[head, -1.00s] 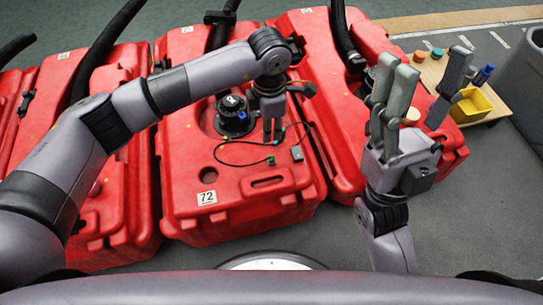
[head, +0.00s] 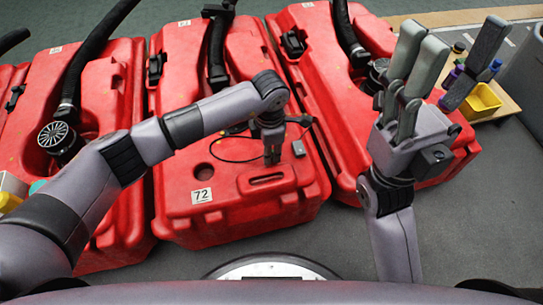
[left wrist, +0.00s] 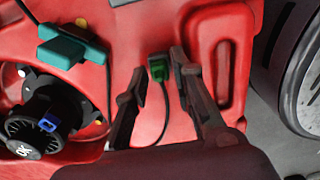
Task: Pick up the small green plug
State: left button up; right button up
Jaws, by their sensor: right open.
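The small green plug (left wrist: 158,69) lies on the red tank top in the left wrist view, on the end of a thin dark cable. My left gripper (left wrist: 155,72) is open, with one finger on each side of the plug. I cannot tell whether either finger touches it. In the head view the left gripper (head: 271,158) points down over the middle tank (head: 215,225), and its fingers hide the plug. My right gripper (head: 455,35) is open and empty, raised at the right with fingers pointing up.
A black cap with a blue clip (left wrist: 47,124) and a teal connector (left wrist: 72,48) are left of the plug. A slotted handle (left wrist: 222,65) is to its right. A yellow bin (head: 478,101) stands at the right.

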pick_arm(q)
jog(key=shift+c, duration=0.3)
grip_shut()
